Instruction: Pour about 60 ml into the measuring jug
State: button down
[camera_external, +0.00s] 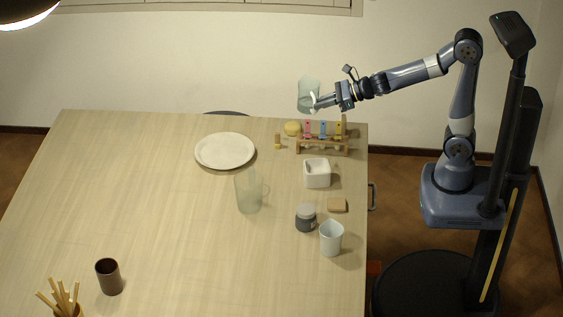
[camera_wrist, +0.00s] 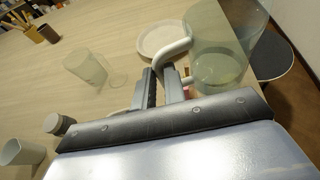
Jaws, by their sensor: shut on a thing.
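My gripper (camera_external: 330,101) is shut on the pale handle (camera_wrist: 171,52) of a clear, greenish glass pitcher (camera_external: 309,92). The pitcher looks about upright. In the wrist view, the pitcher (camera_wrist: 221,45) shows a darker lower part that looks like liquid; the amount is unclear. A tall clear jug with a side handle (camera_external: 248,193), which looks like the measuring jug, stands upright near the middle of the table. It also shows in the wrist view (camera_wrist: 87,67), well apart from the pitcher. No liquid is discernible in it.
A white plate (camera_external: 224,150) lies behind the clear jug. A wooden rack with coloured tubes (camera_external: 323,143), a white square pot (camera_external: 317,173), a grey lidded jar (camera_external: 305,218) and a whitish cup (camera_external: 331,240) line the right side. The table's left half is mostly clear.

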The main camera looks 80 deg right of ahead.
jog(key=w+a+f+n+g+y+b, duration=0.15)
jog(key=a+n+y, duration=0.25)
jog(key=a, duration=1.3)
jog(key=w+a+f+n+g+y+b, duration=0.1)
jog(key=a+n+g+y, duration=0.2)
jog(key=a, duration=1.3)
jog(key=w+a+f+t+b, duration=0.1)
jog(key=w+a+f+b, duration=0.4)
jog(key=a+f, duration=0.3)
jog(key=shift+a+f+m+y+b, duration=0.3)
jog(key=shift+a+m+b, duration=0.1)
jog(key=shift+a, duration=0.85)
jog(key=shift+w+d+r+t, duration=0.1)
jog(key=shift+r+t, duration=0.1)
jog(key=shift+t, duration=0.05)
jog(key=w+d+r+m+t+y+p, duration=0.1)
jog(key=w+d+r+m+y+p, duration=0.2)
jog(key=d+r+m+y+p, duration=0.2)
jog(key=shift+w+d+r+m+p, duration=0.2)
jog(key=shift+d+r+m+p, duration=1.6)
jog(key=shift+r, duration=1.35)
